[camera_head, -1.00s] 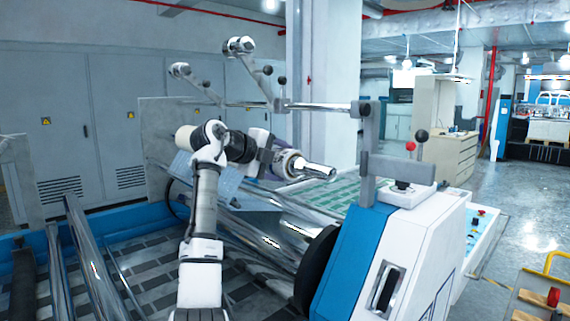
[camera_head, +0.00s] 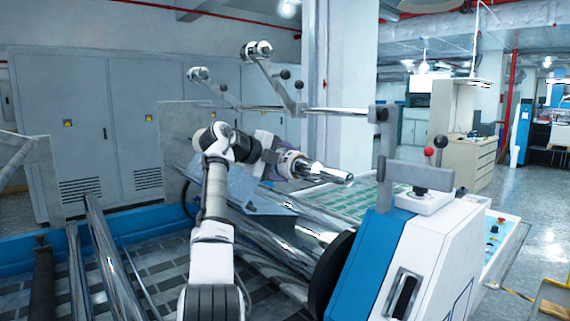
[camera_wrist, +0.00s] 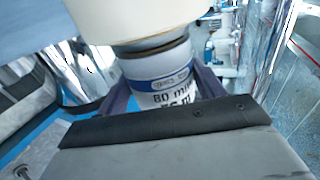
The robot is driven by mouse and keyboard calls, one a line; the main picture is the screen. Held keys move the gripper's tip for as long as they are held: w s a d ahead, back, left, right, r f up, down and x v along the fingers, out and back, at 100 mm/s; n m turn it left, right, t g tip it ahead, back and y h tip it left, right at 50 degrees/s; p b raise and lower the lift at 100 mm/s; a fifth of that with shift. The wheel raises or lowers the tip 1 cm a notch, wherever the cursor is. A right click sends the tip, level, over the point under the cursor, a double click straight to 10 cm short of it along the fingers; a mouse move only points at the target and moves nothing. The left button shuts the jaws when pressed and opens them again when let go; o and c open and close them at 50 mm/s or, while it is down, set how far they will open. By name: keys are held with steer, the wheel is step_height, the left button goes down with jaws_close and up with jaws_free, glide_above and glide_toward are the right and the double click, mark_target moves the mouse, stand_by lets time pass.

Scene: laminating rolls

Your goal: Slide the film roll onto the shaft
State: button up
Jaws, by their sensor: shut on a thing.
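The film roll (camera_head: 294,163) is a white, labelled cylinder, and my gripper (camera_wrist: 163,95) is shut on it, with dark fingers on both sides. Its printed label shows in the wrist view (camera_wrist: 165,82). In the head view, the shaft (camera_head: 335,176) is a chrome bar whose bare end sticks out of the roll's right end, so the roll appears to be around it. My arm hides most of the shaft to the left. A wider cream cylinder (camera_wrist: 125,18) sits just past the roll in the wrist view; I cannot tell whether they touch.
A blue and white machine housing (camera_head: 400,255) with levers stands at the right. A chrome bar (camera_head: 340,112) runs above the shaft, and more rollers (camera_head: 108,245) lie at lower left. A grey side plate (camera_head: 178,125) stands behind my arm.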

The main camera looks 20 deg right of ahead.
steer(key=o, duration=1.1)
